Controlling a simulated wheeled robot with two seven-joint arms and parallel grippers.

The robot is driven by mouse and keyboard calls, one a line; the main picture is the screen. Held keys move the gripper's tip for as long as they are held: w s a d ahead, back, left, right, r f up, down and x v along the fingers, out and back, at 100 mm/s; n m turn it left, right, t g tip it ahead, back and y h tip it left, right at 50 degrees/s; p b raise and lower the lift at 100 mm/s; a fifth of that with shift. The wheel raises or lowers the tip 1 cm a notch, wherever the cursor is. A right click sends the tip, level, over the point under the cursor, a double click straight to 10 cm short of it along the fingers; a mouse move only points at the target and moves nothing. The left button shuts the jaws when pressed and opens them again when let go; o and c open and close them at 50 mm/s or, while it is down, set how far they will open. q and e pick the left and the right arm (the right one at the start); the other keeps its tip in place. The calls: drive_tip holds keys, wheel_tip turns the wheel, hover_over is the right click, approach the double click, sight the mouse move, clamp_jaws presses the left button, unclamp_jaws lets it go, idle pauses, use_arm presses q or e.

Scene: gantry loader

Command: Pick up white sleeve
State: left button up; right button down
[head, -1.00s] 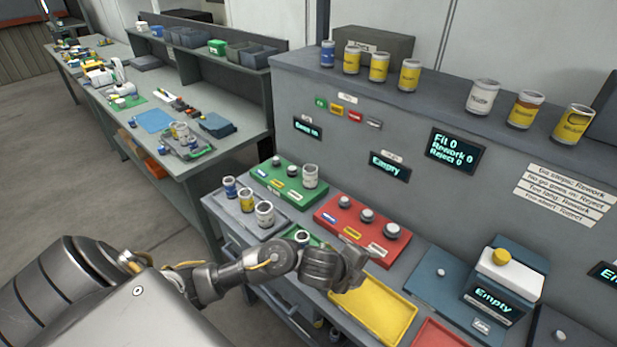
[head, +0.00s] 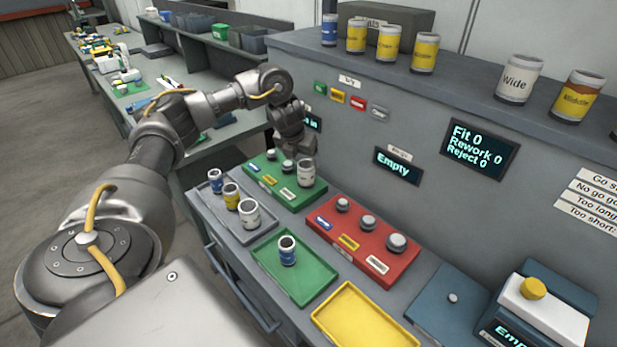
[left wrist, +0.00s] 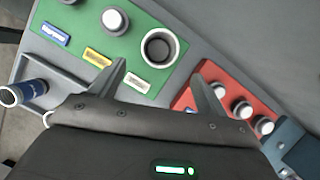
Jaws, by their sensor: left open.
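A white sleeve (head: 306,173) stands upright at the right end of the green board (head: 262,180), behind its white label. From above in the left wrist view, that sleeve (left wrist: 159,47) is a white ring with a dark bore. My left gripper (head: 297,153) is open and empty above the green board, close over this sleeve. In the left wrist view the sleeve lies just beyond the gap between the fingertips (left wrist: 162,75). Another white sleeve (head: 250,214) stands in the grey tray (head: 225,222) with a blue and a yellow one. My right gripper is not in view.
The red board (head: 330,235) with grey pegs lies right of the green board. A green tray (head: 270,270) holds a blue-banded sleeve (head: 287,251). The yellow tray (head: 362,325) is empty. The panel with screens (head: 398,167) rises close behind the boards.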

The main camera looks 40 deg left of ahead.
sight(307, 173)
use_arm(q)
drive_tip(key=x, duration=0.5)
drive_tip(key=shift+w+f, duration=0.15)
drive_tip(key=shift+f, duration=0.15)
drive_tip(key=shift+w+a+f+p, duration=0.1)
drive_tip(key=shift+a+f+p, duration=0.1)
drive_tip(key=shift+p, duration=0.3)
drive_tip(key=p+x, duration=0.1)
drive_tip(key=x, duration=0.2)
drive_tip(key=shift+w+a+f, duration=0.15)
drive_tip(key=shift+w+f, duration=0.1)
drive_tip(key=shift+f, duration=0.05)
drive_tip(key=shift+w+f, duration=0.2)
drive_tip(key=shift+f, duration=0.2)
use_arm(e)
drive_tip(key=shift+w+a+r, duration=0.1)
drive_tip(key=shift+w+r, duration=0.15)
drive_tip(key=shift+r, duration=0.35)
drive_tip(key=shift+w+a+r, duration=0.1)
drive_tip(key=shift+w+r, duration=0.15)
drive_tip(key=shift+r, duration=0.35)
use_arm(q)
drive_tip(key=c, duration=1.4)
